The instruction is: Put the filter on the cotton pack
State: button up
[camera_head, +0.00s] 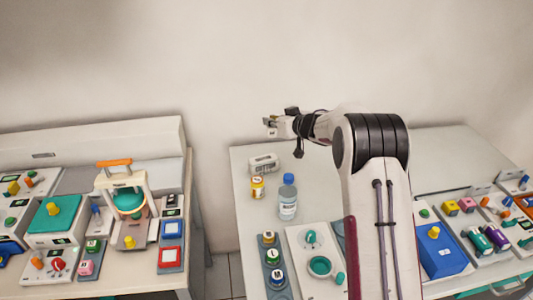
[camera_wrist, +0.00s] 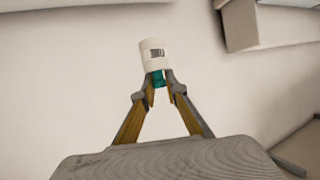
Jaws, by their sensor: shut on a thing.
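My gripper (camera_wrist: 158,80) is shut on the filter, a small white cylinder (camera_wrist: 153,54) with a dark printed label and a teal part between the fingertips. In the head view my gripper (camera_head: 270,122) is at the left end of my outstretched arm, raised above the table. The filter is too small there to make out clearly. The cotton pack (camera_head: 263,163) is a white block with dark lettering, lying near the back left corner of the right table. In the head view my gripper appears above it, with a gap between; the exact depth is unclear.
A yellow jar (camera_head: 257,188) and a blue-capped bottle (camera_head: 288,198) stand in front of the cotton pack. A tray with round teal items (camera_head: 320,266) is nearer the front. The left table (camera_head: 130,285) holds several devices, across a gap. A plain wall is behind.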

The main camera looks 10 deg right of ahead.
aim_at(274, 136)
jog(key=shift+f, duration=2.95)
jog(key=shift+f, duration=0.1)
jog(key=shift+f, duration=1.75)
jog(key=shift+f, duration=0.1)
jog(key=o, duration=0.8)
jog(key=shift+v, duration=6.05)
jog(key=shift+w, duration=0.1)
